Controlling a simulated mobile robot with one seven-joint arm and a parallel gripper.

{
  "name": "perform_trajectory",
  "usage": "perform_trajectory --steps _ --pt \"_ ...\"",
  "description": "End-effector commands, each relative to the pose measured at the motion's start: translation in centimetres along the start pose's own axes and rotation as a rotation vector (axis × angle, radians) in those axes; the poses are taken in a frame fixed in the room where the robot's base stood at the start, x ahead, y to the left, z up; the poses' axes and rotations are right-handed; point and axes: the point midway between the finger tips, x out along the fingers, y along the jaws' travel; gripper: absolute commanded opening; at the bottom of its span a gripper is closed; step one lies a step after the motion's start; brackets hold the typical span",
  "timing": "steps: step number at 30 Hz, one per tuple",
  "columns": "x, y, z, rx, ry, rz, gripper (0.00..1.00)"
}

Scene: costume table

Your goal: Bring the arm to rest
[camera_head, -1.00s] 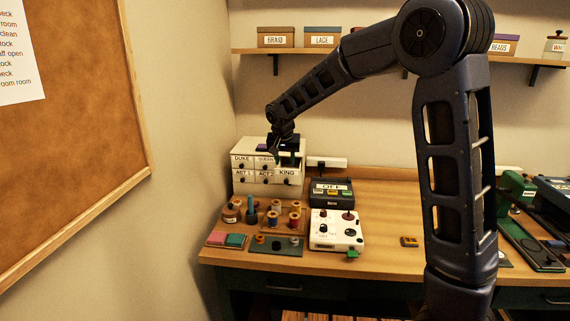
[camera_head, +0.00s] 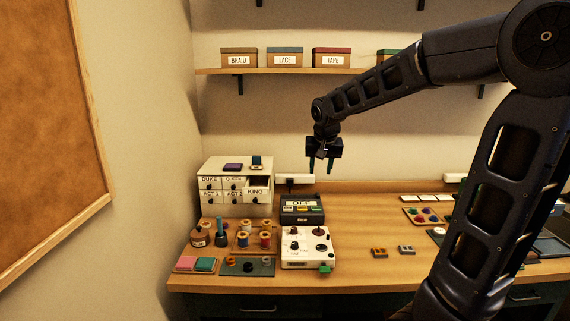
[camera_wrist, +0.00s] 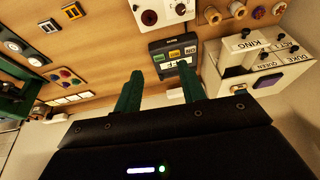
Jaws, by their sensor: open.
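My gripper (camera_head: 321,167) hangs in the air above the back of the table, to the right of the small drawer cabinet. Its two green fingers point down, apart, with nothing between them. The arm reaches in from the right, bent at the elbow. In the wrist view the open fingers (camera_wrist: 161,72) show in front of the dark switch box (camera_wrist: 173,52), without visible contact.
The white drawer cabinet (camera_head: 207,211) has its KING drawer (camera_head: 257,191) pulled out. A dark box marked OFF (camera_head: 302,214), a white control box (camera_head: 307,256) and thread spools (camera_head: 265,240) stand nearby. A shelf (camera_head: 290,71) holds labelled boxes. Bare tabletop (camera_head: 360,215) lies to the right.

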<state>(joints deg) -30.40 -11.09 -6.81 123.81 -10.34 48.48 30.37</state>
Motion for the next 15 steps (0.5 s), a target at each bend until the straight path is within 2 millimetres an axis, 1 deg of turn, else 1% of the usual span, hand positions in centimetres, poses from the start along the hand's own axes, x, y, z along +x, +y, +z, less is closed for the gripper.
perform_trajectory --steps 1,6,8,12,14,15 --pt "-0.9 1.8 0.9 0.008 0.003 -0.002 0.41" --pt "-2.9 6.6 4.3 0.006 0.008 -0.005 0.41" --pt "-3.5 8.1 5.6 0.004 0.011 -0.005 0.41" --pt "-4.8 11.1 9.0 0.000 0.019 -0.003 0.41" --pt "-5.2 12.2 10.5 -0.002 0.024 -0.001 0.41" --pt "-5.4 12.9 11.6 -0.004 0.026 0.001 0.41"
